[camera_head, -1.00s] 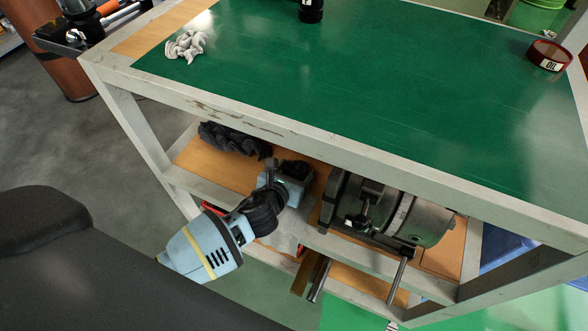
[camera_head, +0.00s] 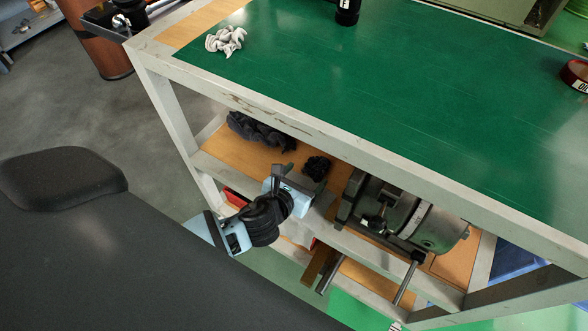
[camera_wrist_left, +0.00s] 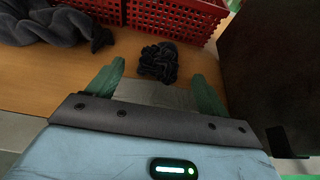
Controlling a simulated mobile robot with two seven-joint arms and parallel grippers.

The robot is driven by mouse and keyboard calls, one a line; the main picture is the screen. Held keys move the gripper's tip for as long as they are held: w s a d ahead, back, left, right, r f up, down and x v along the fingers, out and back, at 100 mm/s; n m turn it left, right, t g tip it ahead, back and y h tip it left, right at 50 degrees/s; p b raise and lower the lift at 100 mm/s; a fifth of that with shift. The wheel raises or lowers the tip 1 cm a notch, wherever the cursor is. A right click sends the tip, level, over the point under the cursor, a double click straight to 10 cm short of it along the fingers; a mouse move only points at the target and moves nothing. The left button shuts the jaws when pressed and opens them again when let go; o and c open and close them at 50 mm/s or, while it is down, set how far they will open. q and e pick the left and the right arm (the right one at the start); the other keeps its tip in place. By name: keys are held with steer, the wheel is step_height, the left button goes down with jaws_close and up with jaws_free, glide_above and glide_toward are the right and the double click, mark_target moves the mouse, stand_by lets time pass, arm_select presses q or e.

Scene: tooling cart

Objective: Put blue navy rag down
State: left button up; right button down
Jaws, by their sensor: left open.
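A small, crumpled, very dark rag that looks like the navy one (camera_head: 317,167) lies on the cart's wooden middle shelf (camera_head: 222,145). In the left wrist view the rag (camera_wrist_left: 158,62) lies just beyond and between the green fingertips, apart from them. My left gripper (camera_head: 303,187) is open and empty at the front edge of that shelf. A larger dark grey cloth (camera_head: 258,132) lies further left on the same shelf and also shows in the left wrist view (camera_wrist_left: 48,27). My right gripper is not in view.
A grey-green machine (camera_head: 398,215) stands on the shelf right of my left gripper. Red crates (camera_wrist_left: 172,20) stand behind the rag. The green cart top (camera_head: 400,95) overhangs the shelf and bears a pale crumpled cloth (camera_head: 226,40) and a red tin (camera_head: 575,74).

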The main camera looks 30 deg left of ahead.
arm_select(q)
steer(key=v, duration=0.4)
steer(key=shift+p, duration=0.4)
steer(key=shift+s+r, duration=0.2)
steer(key=shift+s, duration=0.3)
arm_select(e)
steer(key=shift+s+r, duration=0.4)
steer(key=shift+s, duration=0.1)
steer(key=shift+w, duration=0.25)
